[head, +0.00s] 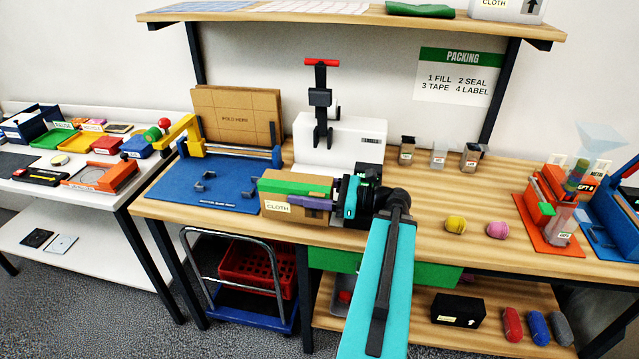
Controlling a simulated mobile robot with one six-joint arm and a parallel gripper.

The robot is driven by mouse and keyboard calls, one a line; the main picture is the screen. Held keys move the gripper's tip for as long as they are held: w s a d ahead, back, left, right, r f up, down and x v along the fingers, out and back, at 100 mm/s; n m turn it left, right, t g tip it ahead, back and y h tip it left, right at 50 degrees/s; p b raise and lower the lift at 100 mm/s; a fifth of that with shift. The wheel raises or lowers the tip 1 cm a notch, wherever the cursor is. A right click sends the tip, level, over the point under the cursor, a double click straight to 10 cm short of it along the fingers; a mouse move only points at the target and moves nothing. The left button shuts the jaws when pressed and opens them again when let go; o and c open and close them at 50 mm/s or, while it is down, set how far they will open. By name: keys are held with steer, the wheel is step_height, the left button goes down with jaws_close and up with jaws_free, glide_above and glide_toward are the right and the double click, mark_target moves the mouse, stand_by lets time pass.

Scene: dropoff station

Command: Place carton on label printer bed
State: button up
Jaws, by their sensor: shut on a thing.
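The brown carton (270,197) with a CLOTH label is above the front of the workbench, just right of the blue mat. A green strip shows along its upper part. My gripper (312,200) reaches in from the right and is shut on the carton. Its wrist hides the carton's right end. I cannot tell whether the carton touches the bench top. Behind it stands a white machine (355,145) with a black upright and a red handle. A small black device (368,170) is partly hidden behind my wrist. I cannot tell which of these is the label printer; no bed is clearly visible.
The blue mat (205,183) holds small grey pieces, with a brown board (236,115) behind. Several small containers (440,154) stand at the back. Yellow (455,223) and pink (497,229) lumps lie right of my arm. An orange stand (548,225) is at far right.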

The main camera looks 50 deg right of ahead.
steer(key=shift+f+b, duration=0.15)
steer(key=shift+b, duration=0.35)
steer(key=shift+d, duration=0.15)
steer(key=shift+w+d+r, duration=0.2)
steer(key=shift+d, duration=0.2)
steer(key=w+d+f+p, duration=0.1)
steer(key=w+d, duration=0.4)
steer(key=d, duration=0.6)
steer(key=shift+f+p, duration=0.2)
steer(key=shift+p, duration=0.65)
steer(key=shift+w, duration=0.1)
steer(key=shift+f+p, duration=0.5)
steer(key=shift+f, duration=1.25)
steer(key=shift+f, duration=0.1)
